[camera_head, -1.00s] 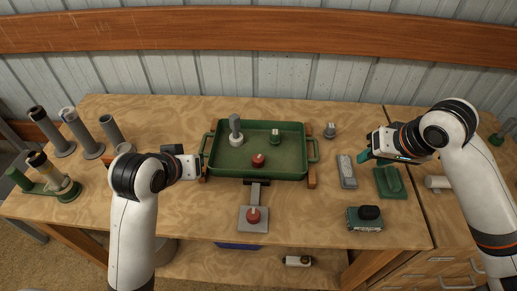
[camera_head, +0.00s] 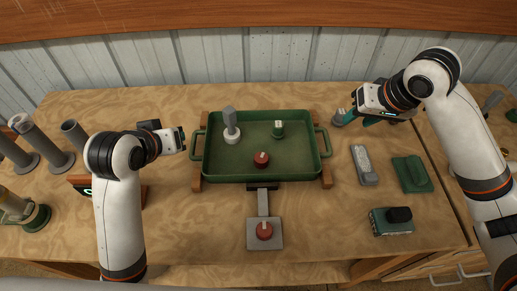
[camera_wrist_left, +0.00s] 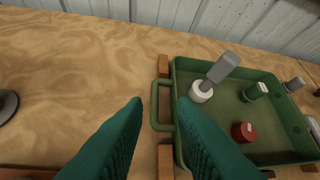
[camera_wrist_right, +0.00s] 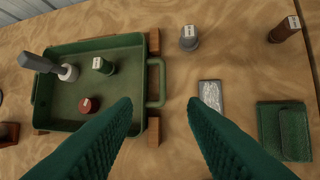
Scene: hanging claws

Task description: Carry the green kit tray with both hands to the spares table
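The green kit tray (camera_head: 235,168) rests on two wooden blocks on the workbench, with a loop handle at each end. In it are a grey-and-white piece (camera_head: 231,126), a green knob (camera_head: 278,129) and a red knob (camera_head: 262,159). My left gripper (camera_head: 182,139) is just left of the tray's left handle (camera_wrist_left: 154,106); its fingers are apart and empty in the left wrist view. My right gripper (camera_head: 358,118) is above the bench, right of the right handle (camera_wrist_right: 161,82); its fingers are apart and empty in the right wrist view. Neither gripper touches the tray.
A red-knobbed plate (camera_head: 264,240) sits in front of the tray. A grey part (camera_head: 364,165), a green holder (camera_head: 412,174) and a green box (camera_head: 391,221) lie to the right. Grey tubes (camera_head: 43,143) stand at the left. Bare bench lies behind the tray.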

